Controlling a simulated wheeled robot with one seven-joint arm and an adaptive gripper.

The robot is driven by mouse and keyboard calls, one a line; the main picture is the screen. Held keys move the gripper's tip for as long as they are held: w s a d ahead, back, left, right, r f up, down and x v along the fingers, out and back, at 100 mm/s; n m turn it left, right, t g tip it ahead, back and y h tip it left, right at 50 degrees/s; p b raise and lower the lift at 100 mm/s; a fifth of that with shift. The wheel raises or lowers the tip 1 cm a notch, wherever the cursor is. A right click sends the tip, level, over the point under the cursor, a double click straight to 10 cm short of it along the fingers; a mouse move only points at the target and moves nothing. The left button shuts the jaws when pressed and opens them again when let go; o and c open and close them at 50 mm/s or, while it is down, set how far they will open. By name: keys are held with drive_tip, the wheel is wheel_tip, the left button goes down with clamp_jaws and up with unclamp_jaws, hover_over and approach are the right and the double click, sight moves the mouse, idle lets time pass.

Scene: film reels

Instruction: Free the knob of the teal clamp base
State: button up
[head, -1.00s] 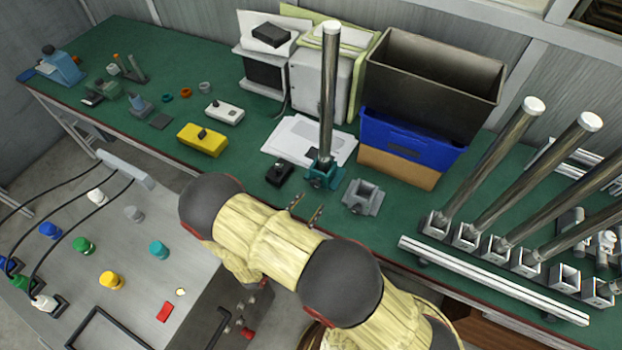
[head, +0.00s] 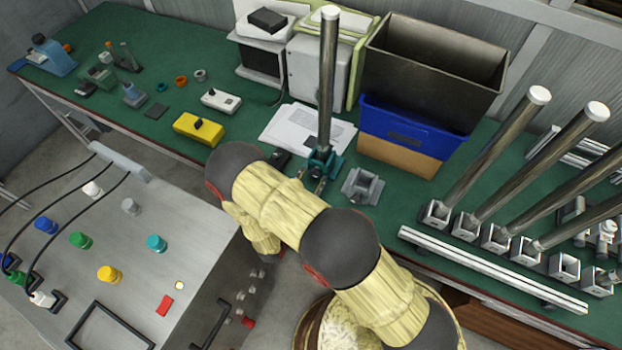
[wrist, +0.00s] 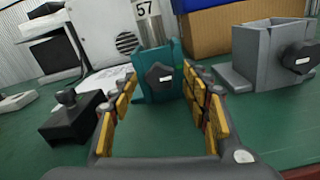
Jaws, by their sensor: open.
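The teal clamp base (head: 334,164) stands on the green bench with a tall metal post (head: 328,85) upright in it. In the wrist view the teal clamp base (wrist: 172,58) is straight ahead, and its dark knob (wrist: 159,77) faces me, between my fingers in the picture. My gripper (wrist: 158,93) is open, with yellow-padded fingers on either side of the knob. I cannot tell whether a finger touches it. In the head view my gripper (head: 311,181) is partly hidden by my arm, just in front of the base.
A grey clamp base (head: 362,187) with a dark knob stands close on the right. A small black block (wrist: 72,118) with a knob sits on the left. Papers, a blue bin (head: 405,135) and a grey cabinet (head: 318,75) are behind. Tilted posts in clamps stand farther right.

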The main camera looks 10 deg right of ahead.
drive_tip(key=shift+c, duration=1.1)
drive_tip(key=c, duration=0.9)
